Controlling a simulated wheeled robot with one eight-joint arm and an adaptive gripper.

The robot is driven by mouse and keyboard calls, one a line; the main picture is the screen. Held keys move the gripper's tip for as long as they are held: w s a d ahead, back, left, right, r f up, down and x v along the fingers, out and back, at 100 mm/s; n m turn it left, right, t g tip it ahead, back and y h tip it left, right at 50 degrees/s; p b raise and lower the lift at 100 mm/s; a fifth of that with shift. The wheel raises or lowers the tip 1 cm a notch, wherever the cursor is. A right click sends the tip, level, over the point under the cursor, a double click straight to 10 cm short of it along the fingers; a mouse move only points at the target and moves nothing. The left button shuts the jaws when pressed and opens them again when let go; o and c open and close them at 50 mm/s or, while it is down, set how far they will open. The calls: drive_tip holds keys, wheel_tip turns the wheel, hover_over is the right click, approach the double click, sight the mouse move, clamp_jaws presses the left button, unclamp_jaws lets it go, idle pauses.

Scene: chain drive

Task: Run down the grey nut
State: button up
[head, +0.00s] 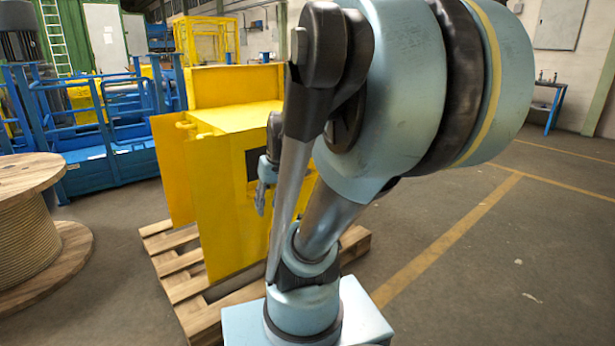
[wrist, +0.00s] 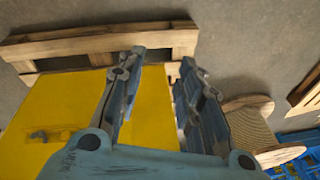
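I cannot make out a grey nut in either view. A yellow cabinet (head: 228,210) stands on a wooden pallet in the middle of the head view, with a dark patch on its face partly behind my arm. My gripper (head: 261,212) hangs in front of that face, partly hidden by my arm. In the wrist view my gripper (wrist: 162,58) has its two fingers apart, with nothing seen between them but the yellow panel (wrist: 150,100) and pallet beyond. A small fitting (wrist: 40,135) sits on the yellow surface at the left of the wrist view.
The wooden pallet (head: 178,262) sticks out under the cabinet. A large cable spool (head: 25,225) stands at the left, with blue metal frames (head: 100,130) behind it. Bare floor with yellow lines (head: 450,240) lies open to the right.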

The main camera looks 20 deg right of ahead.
drive_tip(key=w+d+r+n+t+y, duration=0.1)
drive_tip(key=w+r+y, duration=0.15)
drive_tip(key=w, duration=0.75)
drive_tip(key=w+d+r+n+y, duration=0.1)
drive_tip(key=w+d+r, duration=0.15)
drive_tip(key=w, duration=0.65)
drive_tip(key=w+d+f+n+t+y, duration=0.1)
drive_tip(key=w+d+t, duration=0.1)
drive_tip(key=w+d, duration=0.5)
drive_tip(key=w+d+f+t+y, duration=0.1)
drive_tip(key=w+d+y, duration=0.15)
drive_tip(key=w, duration=0.85)
drive_tip(key=w+d+f+n+t+y, duration=0.1)
drive_tip(key=w+d+f+t, duration=0.1)
drive_tip(key=w+d+f, duration=0.45)
drive_tip(key=w+d+f+n+t, duration=0.1)
drive_tip(key=d+f+t, duration=0.15)
drive_tip(key=d, duration=0.75)
drive_tip(key=w+d+f+n+t+y, duration=0.1)
drive_tip(key=w+d+f, duration=0.2)
drive_tip(key=d+f, duration=0.4)
drive_tip(key=s+d+f+t, duration=0.1)
drive_tip(key=d+f+t, duration=0.1)
drive_tip(key=d+f, duration=0.55)
drive_tip(key=shift+n, duration=0.4)
drive_tip(key=x, duration=1.1)
drive_tip(key=r+x, duration=0.1)
drive_tip(key=x, duration=0.4)
drive_tip(key=shift+w+r, duration=0.1)
drive_tip(key=shift+w, duration=0.15)
